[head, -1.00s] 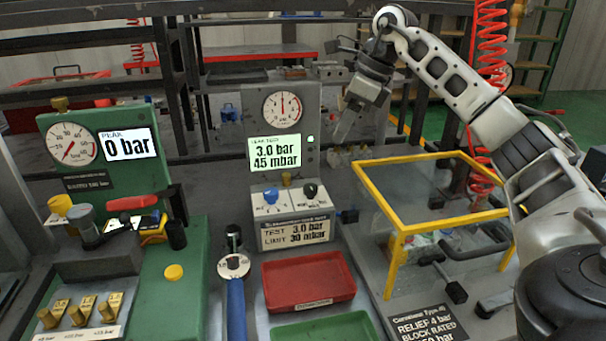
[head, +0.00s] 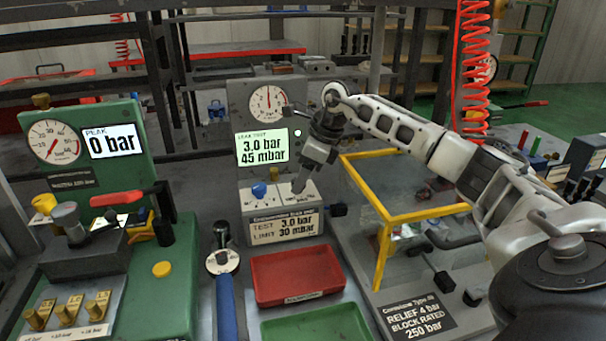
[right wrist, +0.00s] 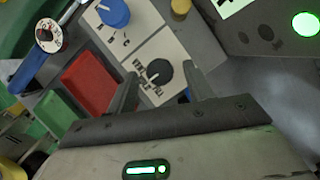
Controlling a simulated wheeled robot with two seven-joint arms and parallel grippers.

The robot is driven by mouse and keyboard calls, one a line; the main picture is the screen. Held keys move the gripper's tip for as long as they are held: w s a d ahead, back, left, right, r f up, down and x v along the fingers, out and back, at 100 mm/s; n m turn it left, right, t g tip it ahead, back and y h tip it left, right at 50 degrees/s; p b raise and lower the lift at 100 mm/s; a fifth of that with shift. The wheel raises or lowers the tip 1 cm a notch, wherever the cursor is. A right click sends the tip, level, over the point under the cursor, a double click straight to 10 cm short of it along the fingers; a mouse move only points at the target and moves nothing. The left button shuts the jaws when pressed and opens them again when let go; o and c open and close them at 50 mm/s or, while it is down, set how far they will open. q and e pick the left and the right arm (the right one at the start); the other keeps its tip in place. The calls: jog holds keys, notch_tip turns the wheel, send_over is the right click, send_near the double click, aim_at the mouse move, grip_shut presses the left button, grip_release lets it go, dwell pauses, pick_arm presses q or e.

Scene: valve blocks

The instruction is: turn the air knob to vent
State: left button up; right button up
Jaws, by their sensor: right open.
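The leak test unit (head: 262,215) has a blue knob (head: 259,190) and, to its right, a black knob. My right gripper's open fingers are on either side of the black knob in that view; contact is not visible. My left gripper is not in view.
The display (head: 262,147) reads 3.0 bar, 45 mbar. A yellow-framed guard (head: 372,205) stands right of the unit, under my right arm. A red tray (head: 297,275) and a green tray (head: 316,325) lie in front. The green press stand (head: 100,190) is at left.

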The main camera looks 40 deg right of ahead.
jog(key=c, duration=1)
jog(key=m+h, duration=0.1)
jog(key=m, duration=0.1)
jog(key=m+p, duration=0.1)
jog(key=m, duration=0.1)
jog(key=shift+s+a+h, duration=0.1)
jog(key=shift+a+h, duration=0.05)
jog(key=shift+h, duration=0.25)
jog(key=shift+a+m+t+h, duration=0.15)
jog(key=shift+m+h, duration=0.25)
jog(key=shift+m, duration=0.85)
jog(key=shift+a+m+t+h, duration=0.15)
jog(key=shift+m+h, duration=0.25)
jog(key=shift+m, duration=0.85)
jog(key=shift+d, duration=0.1)
jog(key=o, duration=1)
